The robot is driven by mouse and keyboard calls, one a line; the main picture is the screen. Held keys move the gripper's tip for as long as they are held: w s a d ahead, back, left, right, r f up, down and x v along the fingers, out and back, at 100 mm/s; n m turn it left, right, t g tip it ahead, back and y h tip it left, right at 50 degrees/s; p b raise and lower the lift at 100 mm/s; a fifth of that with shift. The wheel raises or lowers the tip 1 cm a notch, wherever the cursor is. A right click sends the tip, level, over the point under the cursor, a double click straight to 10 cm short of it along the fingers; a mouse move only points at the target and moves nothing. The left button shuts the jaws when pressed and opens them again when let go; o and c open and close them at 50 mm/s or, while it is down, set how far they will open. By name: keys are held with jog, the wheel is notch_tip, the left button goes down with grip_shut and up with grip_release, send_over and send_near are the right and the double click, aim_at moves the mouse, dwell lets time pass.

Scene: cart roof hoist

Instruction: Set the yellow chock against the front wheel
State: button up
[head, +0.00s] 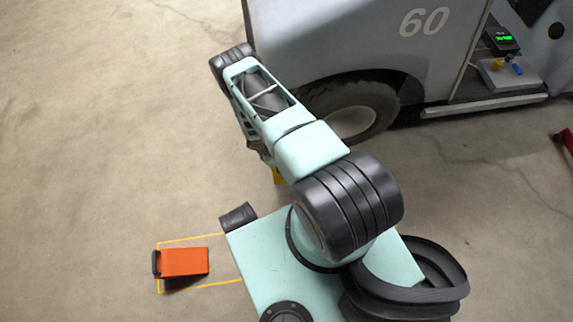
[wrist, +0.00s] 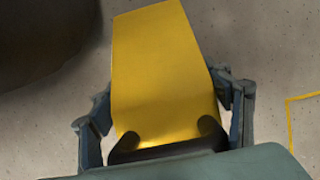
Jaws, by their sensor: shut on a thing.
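The yellow chock (wrist: 162,70) fills the middle of the wrist view, with the two fingers of my gripper (wrist: 168,118) shut on its sides. In the head view only a small yellow piece of the chock (head: 278,176) shows beside my arm, which hides the rest of it and most of my gripper. The front wheel (head: 352,121) is a dark tyre with a pale hub under the grey vehicle, partly behind my arm. A dark rounded shape, likely that tyre (wrist: 40,38), shows at the upper left of the wrist view, apart from the chock.
An orange block with a black end (head: 184,262) sits inside a yellow floor outline (head: 190,239) at the lower left. The grey vehicle body (head: 340,40), marked 60, has a low side step (head: 485,106). A red object (head: 567,140) is at the right edge. The left floor is clear.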

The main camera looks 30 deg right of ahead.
jog(key=shift+w+f+b, duration=0.1)
jog(key=shift+f+b, duration=0.6)
jog(key=shift+f, duration=0.8)
jog(key=shift+f, duration=0.15)
jog(key=o, duration=1.7)
jog(key=shift+o, duration=0.2)
jog(key=p+v, duration=0.4)
jog(key=v, duration=0.8)
jog(key=shift+w, duration=0.1)
